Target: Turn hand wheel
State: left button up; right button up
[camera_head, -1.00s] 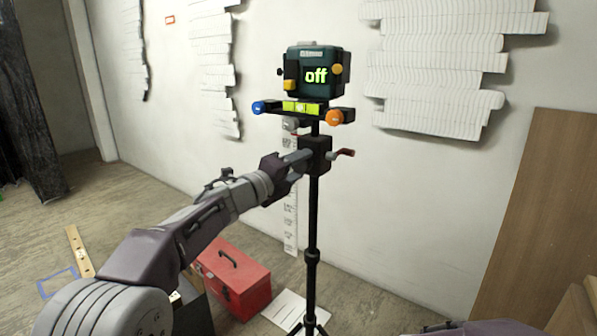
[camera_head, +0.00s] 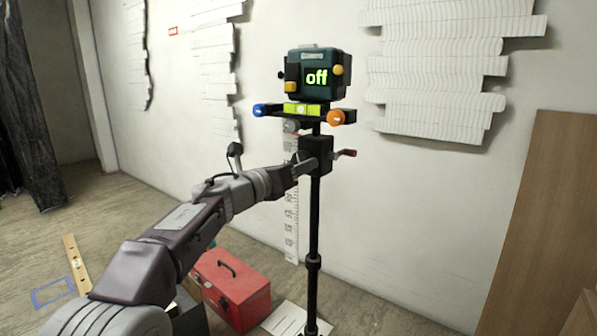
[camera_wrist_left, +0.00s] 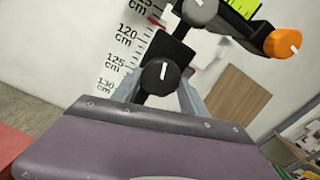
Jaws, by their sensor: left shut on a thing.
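A black tripod (camera_head: 314,225) holds a dark green laser level reading "off" (camera_head: 318,75). Below it is a cross mount with a blue knob (camera_head: 260,110), an orange knob (camera_head: 336,118) and a grey knob (camera_head: 292,126). A black block (camera_head: 312,149) on the column has a red-handled crank (camera_head: 344,154) on its right. My left gripper (camera_head: 308,166) reaches this block from the left. In the left wrist view, its fingers stand either side of a round black knob (camera_wrist_left: 160,75) with a white mark, and are shut on it. My right gripper is out of view.
A red toolbox (camera_head: 232,285) and papers (camera_head: 283,318) lie on the floor by the tripod. A ruler scale (camera_head: 291,215) stands on the wall behind. A wooden board (camera_head: 545,210) leans at the right.

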pick_arm(q)
jog(key=shift+f+m, duration=0.2)
jog(key=shift+m, duration=0.4)
jog(key=shift+m, duration=0.3)
jog(key=o, duration=1.3)
jog(key=shift+o, duration=0.2)
jog(key=shift+r, duration=0.1)
